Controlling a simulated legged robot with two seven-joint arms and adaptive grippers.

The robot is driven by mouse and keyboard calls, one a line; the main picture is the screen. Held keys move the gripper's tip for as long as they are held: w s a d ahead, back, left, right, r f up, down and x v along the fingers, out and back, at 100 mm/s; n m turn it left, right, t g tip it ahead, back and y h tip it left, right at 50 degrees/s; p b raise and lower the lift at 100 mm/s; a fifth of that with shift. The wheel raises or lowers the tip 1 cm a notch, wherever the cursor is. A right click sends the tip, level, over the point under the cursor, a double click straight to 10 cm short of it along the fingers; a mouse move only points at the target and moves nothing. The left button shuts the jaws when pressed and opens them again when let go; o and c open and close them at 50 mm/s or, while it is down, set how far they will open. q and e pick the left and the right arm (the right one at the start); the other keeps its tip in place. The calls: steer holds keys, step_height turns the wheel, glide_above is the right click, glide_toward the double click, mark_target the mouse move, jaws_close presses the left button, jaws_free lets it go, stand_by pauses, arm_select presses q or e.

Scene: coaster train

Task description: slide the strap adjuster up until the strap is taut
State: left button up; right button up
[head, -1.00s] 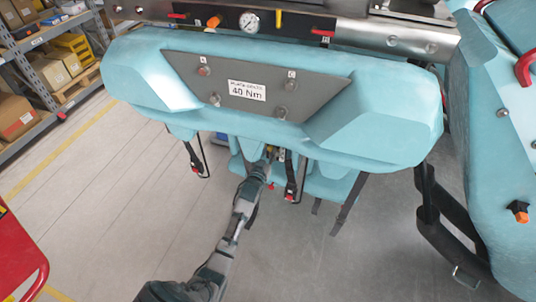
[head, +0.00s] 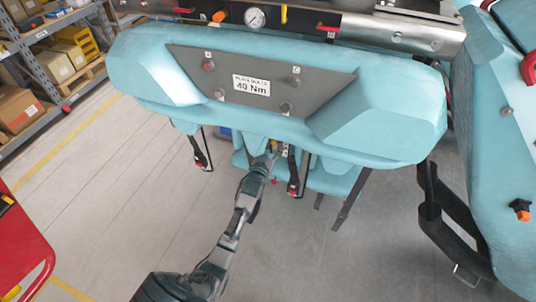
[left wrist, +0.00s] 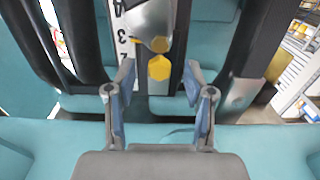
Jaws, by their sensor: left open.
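My left gripper (head: 273,149) reaches under the front edge of the teal train body (head: 130,68). In the left wrist view its two fingers (left wrist: 158,90) are apart with nothing held between them. Just ahead of them is a silver metal block (left wrist: 152,22) with a yellow hexagonal part (left wrist: 159,67), beside a white strip (left wrist: 127,38) with black characters. This block may be the strap adjuster; I cannot tell for sure. Dark straps (head: 292,165) hang beside the gripper, and a black strap (left wrist: 262,40) with a metal end runs at the right of the wrist view. My right gripper is not in view.
A grey plate (head: 200,68) with a "40 Nm" label is on the body, below a gauge (head: 255,18). A teal part with dark bars (head: 430,205) stands at the right. A red cart (head: 25,245) is at lower left, shelves (head: 60,50) behind. The floor between is clear.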

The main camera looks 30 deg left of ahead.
arm_select(q)
steer(key=v, duration=1.1)
steer(key=shift+s, duration=0.15)
steer(key=shift+a+f, duration=0.1)
steer(key=shift+f, duration=0.05)
steer(key=s+d+f+m+g+h, duration=0.1)
steer(key=s+d+f+g, duration=0.15)
steer(key=f, duration=0.65)
steer(key=s+d+f+m+g+h, duration=0.1)
steer(key=s+d+f+g, duration=0.2)
steer(key=f, duration=0.7)
steer(key=s+d+f+g+h, duration=0.1)
steer(key=s+d+f+g, duration=0.15)
steer(key=s+f, duration=0.45)
steer(key=s+d+f+m+g, duration=0.1)
steer(key=s+d+f+g, duration=0.3)
steer(key=s+f, duration=0.7)
steer(key=s+d+f+m+g+h, duration=0.1)
steer(key=s+d+f+m+g, duration=0.1)
steer(key=s+f, duration=0.9)
steer(key=s+d+g, duration=0.1)
steer(key=s+d, duration=0.1)
steer(key=s, duration=0.2)
steer(key=shift+s+d+f+g+h, duration=0.25)
steer(key=shift+s+f+g+h, duration=0.05)
steer(key=shift+f+g, duration=0.1)
steer(key=shift+w, duration=0.1)
